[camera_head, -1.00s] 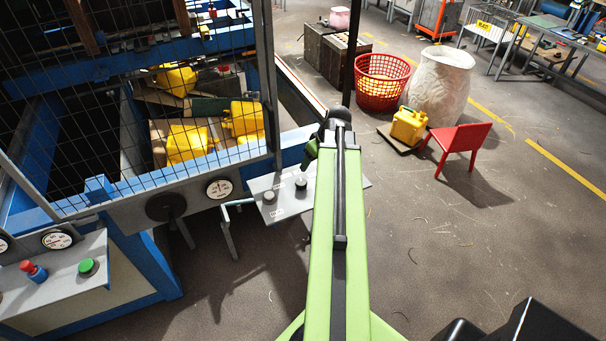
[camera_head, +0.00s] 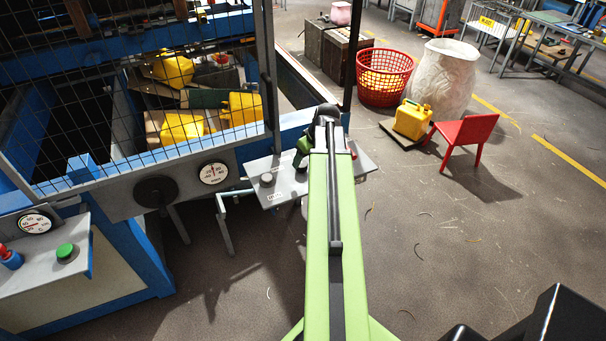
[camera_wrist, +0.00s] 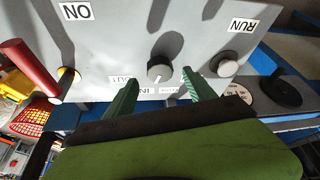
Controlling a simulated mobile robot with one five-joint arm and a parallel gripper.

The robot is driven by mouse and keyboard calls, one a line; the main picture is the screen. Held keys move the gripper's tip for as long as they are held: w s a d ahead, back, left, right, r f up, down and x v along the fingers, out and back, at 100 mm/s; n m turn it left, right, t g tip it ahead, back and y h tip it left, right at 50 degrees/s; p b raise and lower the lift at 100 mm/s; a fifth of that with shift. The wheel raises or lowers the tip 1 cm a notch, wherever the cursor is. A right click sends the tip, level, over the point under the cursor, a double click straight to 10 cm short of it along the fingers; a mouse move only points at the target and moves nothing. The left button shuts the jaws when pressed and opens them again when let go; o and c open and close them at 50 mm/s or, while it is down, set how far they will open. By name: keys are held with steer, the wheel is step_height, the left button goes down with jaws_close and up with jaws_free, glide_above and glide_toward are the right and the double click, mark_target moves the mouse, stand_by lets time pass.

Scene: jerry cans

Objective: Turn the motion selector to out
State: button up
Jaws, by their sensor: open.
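The motion selector is the dark round knob (camera_wrist: 160,68) in the middle of a grey panel (camera_wrist: 105,45) in the wrist view. Its pale pointer mark aims down toward the label "IN" (camera_wrist: 147,91); the label "OUT" (camera_wrist: 123,78) is to the left. My gripper (camera_wrist: 160,82) is open. Its green fingertips are on either side of the knob's lower part, with gaps visible; I cannot tell whether they reach down around it. In the head view my gripper (camera_head: 302,157) is over the panel (camera_head: 285,190), and my arm hides the selector.
Another knob (camera_wrist: 224,64) by "RUN" is close to the right fingertip. A red-handled lever (camera_wrist: 30,68) stands up at the panel's left. In the head view, the caged machine (camera_head: 100,190) borders the panel on the left. Open floor (camera_head: 430,250) lies to the right.

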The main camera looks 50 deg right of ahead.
mark_target(301, 165)
steer(key=b+x, duration=0.2)
steer(key=x, duration=0.2)
steer(key=shift+r, duration=0.15)
steer(key=shift+c, duration=0.2)
steer(key=c, duration=1.3)
steer(key=m, duration=0.2)
steer(key=m+h, duration=0.1)
steer(key=shift+a+m, duration=0.2)
steer(key=shift+m, duration=0.2)
steer(key=m+g+h, duration=0.1)
steer(key=m, duration=0.3)
steer(key=shift+h, duration=0.4)
steer(key=shift+w, duration=0.1)
